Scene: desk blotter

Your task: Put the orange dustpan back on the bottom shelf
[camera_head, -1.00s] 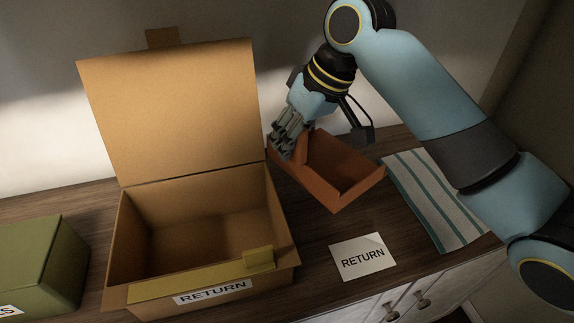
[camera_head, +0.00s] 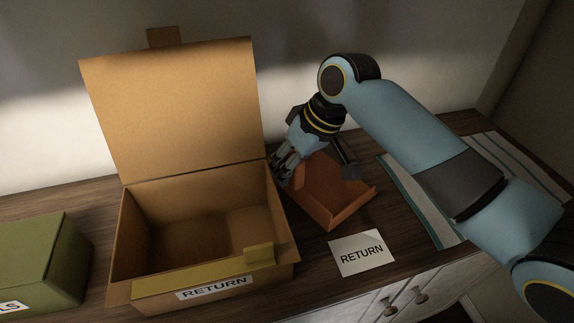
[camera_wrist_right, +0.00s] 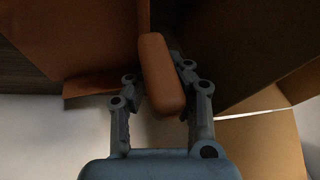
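The orange dustpan (camera_head: 338,190) is on or just above the wooden counter, between the cardboard box and the striped towel. Its open front points toward the lower right, near the paper card. My right gripper (camera_head: 284,166) is at its back left end, close beside the box's right wall. In the right wrist view the dustpan's rounded handle (camera_wrist_right: 163,75) lies between the two fingers (camera_wrist_right: 158,80), which close on it from both sides. The dustpan's body fills the upper left of that view. My left gripper is in neither view. No bottom shelf can be made out.
An open cardboard box (camera_head: 120,245) labelled RETURN stands left of the dustpan, its lid raised. A green box (camera_head: 40,262) is at far left. A RETURN card (camera_head: 362,253) lies in front of the dustpan. A striped towel (camera_head: 432,215) lies right, partly under my arm. White drawers (camera_head: 400,305) are below.

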